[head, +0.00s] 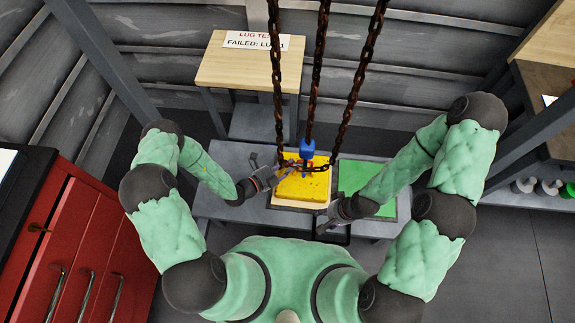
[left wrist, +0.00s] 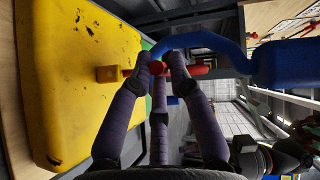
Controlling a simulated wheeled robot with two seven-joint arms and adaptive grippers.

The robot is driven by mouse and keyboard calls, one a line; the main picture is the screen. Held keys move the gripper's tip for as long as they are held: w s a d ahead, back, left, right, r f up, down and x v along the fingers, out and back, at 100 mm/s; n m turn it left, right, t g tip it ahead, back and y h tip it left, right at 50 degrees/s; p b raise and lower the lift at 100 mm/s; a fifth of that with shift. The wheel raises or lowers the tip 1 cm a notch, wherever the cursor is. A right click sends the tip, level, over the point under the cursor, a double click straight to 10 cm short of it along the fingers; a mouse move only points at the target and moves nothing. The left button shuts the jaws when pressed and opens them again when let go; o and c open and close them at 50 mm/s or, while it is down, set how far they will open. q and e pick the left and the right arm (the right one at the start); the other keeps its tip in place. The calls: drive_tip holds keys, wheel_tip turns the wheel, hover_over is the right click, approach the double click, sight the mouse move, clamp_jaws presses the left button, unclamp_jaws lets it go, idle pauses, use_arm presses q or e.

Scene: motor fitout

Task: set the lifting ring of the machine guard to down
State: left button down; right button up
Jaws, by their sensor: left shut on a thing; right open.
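The yellow machine guard (head: 312,190) lies on a light board on the grey bench, and its scuffed yellow face fills the left of the left wrist view (left wrist: 75,95). My right gripper (head: 322,229) is open and empty near the bench's front edge.
Rusty chains (head: 323,65) hang over the guard, with a blue hook block (head: 307,147) on the middle one. A green mat (head: 362,174) lies right of the guard. A wooden stand with a sign (head: 253,41) is behind; a red cabinet (head: 75,240) stands left.

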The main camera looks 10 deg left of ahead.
use_arm(q)
drive_tip(key=shift+s+f, duration=0.1)
drive_tip(key=s+f+m+t+h+b, duration=0.1)
drive_tip(key=s+m+t+h+b, duration=0.1)
drive_tip(key=m+b, duration=0.1)
drive_tip(key=shift+s+f+b, duration=0.2)
drive_tip(key=shift+b, duration=0.1)
drive_tip(key=shift+s+f+m+t+h+b, duration=0.25)
drive_tip(key=shift+s+m+t+h+b, duration=0.4)
drive_tip(key=shift+m, duration=0.25)
drive_tip(key=shift+w, duration=0.1)
